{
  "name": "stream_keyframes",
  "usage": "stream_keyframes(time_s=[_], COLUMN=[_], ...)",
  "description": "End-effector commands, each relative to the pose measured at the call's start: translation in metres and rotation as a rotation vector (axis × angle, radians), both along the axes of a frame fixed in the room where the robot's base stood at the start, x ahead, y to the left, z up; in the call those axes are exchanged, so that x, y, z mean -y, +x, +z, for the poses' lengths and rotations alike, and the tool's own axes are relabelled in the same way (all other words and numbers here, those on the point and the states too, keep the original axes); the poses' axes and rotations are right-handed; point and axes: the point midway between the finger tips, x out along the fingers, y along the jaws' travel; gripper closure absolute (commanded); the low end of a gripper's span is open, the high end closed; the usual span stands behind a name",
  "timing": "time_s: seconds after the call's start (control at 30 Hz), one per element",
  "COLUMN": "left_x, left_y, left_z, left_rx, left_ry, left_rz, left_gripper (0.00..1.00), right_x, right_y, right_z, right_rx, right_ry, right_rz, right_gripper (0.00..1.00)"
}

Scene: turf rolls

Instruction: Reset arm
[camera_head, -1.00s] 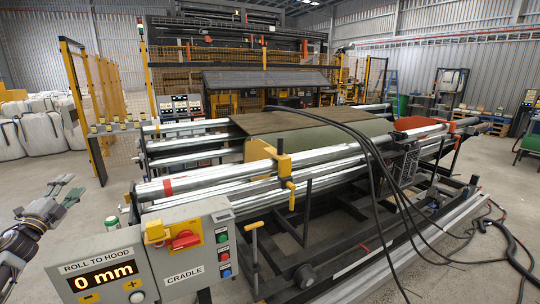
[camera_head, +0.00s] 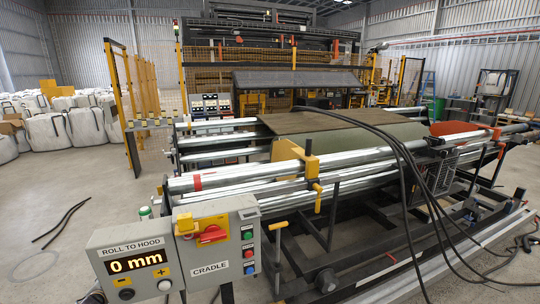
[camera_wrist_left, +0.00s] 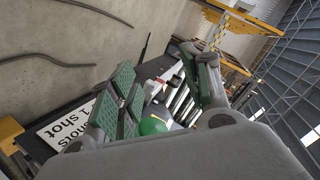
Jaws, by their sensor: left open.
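My left gripper (camera_wrist_left: 157,62) is open and empty in the left wrist view, its two green-padded fingers spread wide. Between and beyond the fingers are a green rounded object (camera_wrist_left: 152,125) and pale metal rollers. A white sign (camera_wrist_left: 78,128) reading "shot" lies behind the left finger, partly covered. In the head view the left gripper is not distinguishable; only a small dark piece shows at the bottom left edge. My right gripper is in neither view.
A control box (camera_head: 130,268) reading "0 mm" stands front left beside a cradle panel (camera_head: 218,262). A green can (camera_head: 145,212) sits behind it. Metal rollers (camera_head: 240,176) and black cables (camera_head: 408,170) fill the middle and right. Open floor lies left, with a loose black cable (camera_head: 62,222).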

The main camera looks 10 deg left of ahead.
Motion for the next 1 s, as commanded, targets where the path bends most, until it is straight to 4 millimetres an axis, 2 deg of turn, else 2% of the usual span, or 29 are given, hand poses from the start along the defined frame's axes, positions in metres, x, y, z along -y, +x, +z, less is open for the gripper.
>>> stream_keyframes(time_s=[0.03, 0.1, 0.37, 0.5, 0.8, 1.0], left_x=[0.006, 0.013, 0.050, 0.076, 0.145, 0.199], left_y=[-0.010, -0.024, -0.081, -0.115, -0.195, -0.252], left_z=[-0.023, -0.050, -0.147, -0.196, -0.287, -0.336], left_rx=[-0.029, -0.065, -0.204, -0.276, -0.422, -0.516], left_ry=[-0.028, -0.063, -0.182, -0.241, -0.353, -0.417], left_rz=[0.015, 0.034, 0.096, 0.121, 0.151, 0.156], left_gripper=[0.52, 0.52, 0.52, 0.52, 0.52, 0.52], right_x=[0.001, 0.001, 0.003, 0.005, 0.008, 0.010], right_y=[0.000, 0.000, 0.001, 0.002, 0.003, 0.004], right_z=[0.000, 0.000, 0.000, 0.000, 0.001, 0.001], right_rx=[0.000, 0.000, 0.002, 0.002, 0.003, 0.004], right_ry=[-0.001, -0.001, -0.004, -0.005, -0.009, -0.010], right_rz=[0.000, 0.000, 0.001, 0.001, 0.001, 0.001], right_gripper=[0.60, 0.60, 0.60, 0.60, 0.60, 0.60])
